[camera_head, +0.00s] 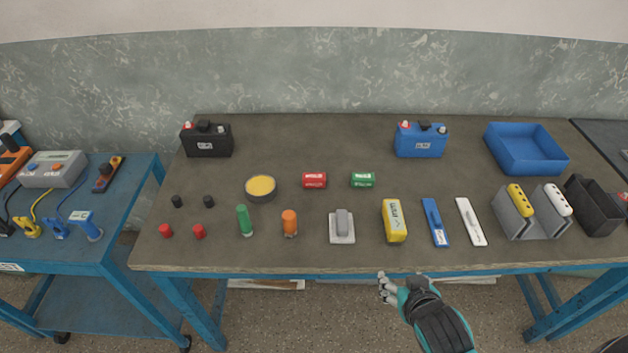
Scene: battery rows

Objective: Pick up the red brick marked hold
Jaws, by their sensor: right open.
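A small red brick (315,180) with white lettering, too small to read, lies near the middle of the table. A green brick (362,180) of similar size lies just to its right. My right gripper (383,283) is open and empty. It is in front of the table's front edge, to the right of and well nearer than the red brick. My left gripper does not show.
The table (300,125) holds a round tin (261,188) left of the red brick, and a grey switch block (342,227) and yellow meter (394,221) between brick and front edge. Two batteries, black (206,139) and blue (421,140), stand behind. A blue tray (526,149) is at back right.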

